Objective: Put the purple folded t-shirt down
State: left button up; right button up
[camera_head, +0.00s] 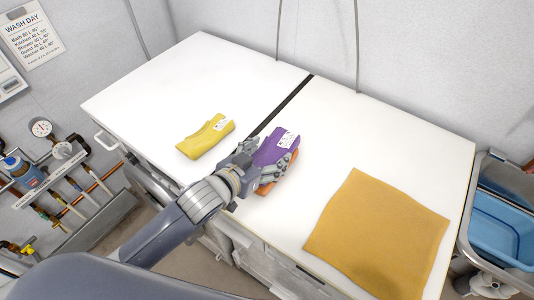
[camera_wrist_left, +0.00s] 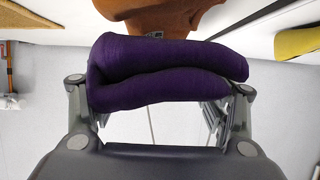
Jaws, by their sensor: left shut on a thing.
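The purple folded t-shirt (camera_head: 272,148) has a white label and is in the grip of my left gripper (camera_head: 268,163). In the left wrist view the rolled purple t-shirt (camera_wrist_left: 165,70) lies between the two fingers of the left gripper (camera_wrist_left: 160,100). It is over the front part of the white worktop (camera_head: 360,135), just right of the black seam. I cannot tell whether it touches the top. An orange cloth piece (camera_head: 265,188) shows partly beside and below the gripper; the wrist view shows it (camera_wrist_left: 165,14) beyond the t-shirt. My right gripper is not in view.
A yellow folded cloth (camera_head: 205,136) with a label lies left of the seam; it also shows in the wrist view (camera_wrist_left: 300,41). A flat orange-yellow cloth (camera_head: 378,235) covers the front right. A blue tub (camera_head: 500,225) stands at right. The back of the worktop is clear.

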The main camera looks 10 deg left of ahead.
pick_arm(q)
jog(key=shift+f, duration=0.15)
jog(key=o, duration=1.2)
jog(key=shift+f, duration=0.15)
jog(key=shift+c, duration=0.2)
jog(key=v, duration=1.2)
